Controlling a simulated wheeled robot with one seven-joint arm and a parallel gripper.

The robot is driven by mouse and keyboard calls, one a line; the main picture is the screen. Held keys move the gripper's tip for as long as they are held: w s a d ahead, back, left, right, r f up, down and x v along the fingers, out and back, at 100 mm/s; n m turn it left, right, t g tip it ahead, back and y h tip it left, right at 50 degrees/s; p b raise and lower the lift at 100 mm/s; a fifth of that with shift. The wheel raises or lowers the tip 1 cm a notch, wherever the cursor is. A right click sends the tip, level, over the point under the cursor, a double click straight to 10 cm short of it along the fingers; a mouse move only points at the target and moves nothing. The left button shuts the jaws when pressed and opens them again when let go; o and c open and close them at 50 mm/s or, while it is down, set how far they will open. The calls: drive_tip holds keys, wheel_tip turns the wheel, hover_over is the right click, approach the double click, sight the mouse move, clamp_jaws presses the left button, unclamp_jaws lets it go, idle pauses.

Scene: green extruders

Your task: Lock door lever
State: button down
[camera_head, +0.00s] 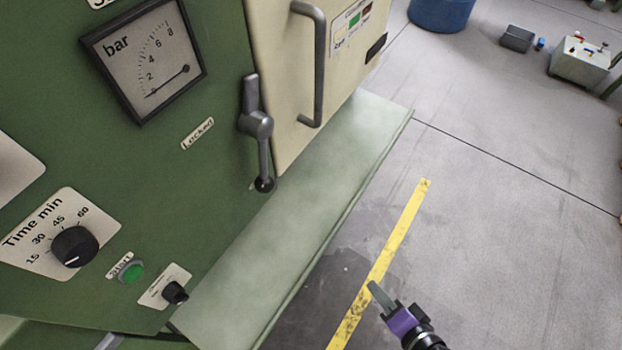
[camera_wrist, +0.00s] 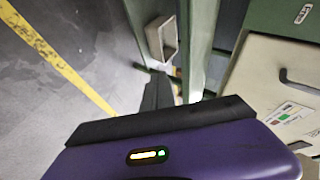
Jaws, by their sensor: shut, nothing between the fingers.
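The door lever (camera_head: 257,125) is a grey metal handle with a dark ball at its lower end. It is on the green panel at the left edge of the cream door (camera_head: 283,80) and stands nearly vertical, ball down. A "Locked" label (camera_head: 197,133) is on the panel to its left. My gripper (camera_head: 374,291), with a purple body, is at the lower right over the floor, well apart from the lever. It is shut and empty. In the wrist view, its dark fingers (camera_wrist: 158,92) point past the machine; the lever cannot be made out there.
A green ledge (camera_head: 300,210) juts out below the door. The door has a grey bar handle (camera_head: 318,70). A pressure gauge (camera_head: 145,58), a time knob (camera_head: 75,246) and a green button (camera_head: 131,271) are on the panel.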

drive_tip(key=w+a+m+y, duration=0.2)
drive_tip(key=w+a+y, duration=0.2)
drive_tip(key=w, duration=0.3)
drive_tip(key=w+a+r+g+y, duration=0.1)
drive_tip(key=w+r+y, duration=0.4)
drive_tip(key=r, duration=0.3)
drive_tip(key=w+a+r+n+g+y+b, duration=0.1)
drive_tip(key=w+r+y, duration=0.3)
drive_tip(key=r, duration=0.4)
drive_tip(key=shift+w+a+r+n+g+y+b, duration=0.2)
drive_tip(key=shift+w+a+n+g+y+b, duration=0.15)
drive_tip(key=shift+w, duration=0.4)
drive_tip(key=shift+a, duration=0.2)
drive_tip(key=w+a+r+p, duration=0.1)
drive_tip(key=a+r+p, duration=0.1)
drive_tip(key=a, duration=0.9)
drive_tip(key=shift+r+p, duration=0.3)
drive_tip(key=shift+r, duration=0.15)
drive_tip(key=shift+s, duration=0.1)
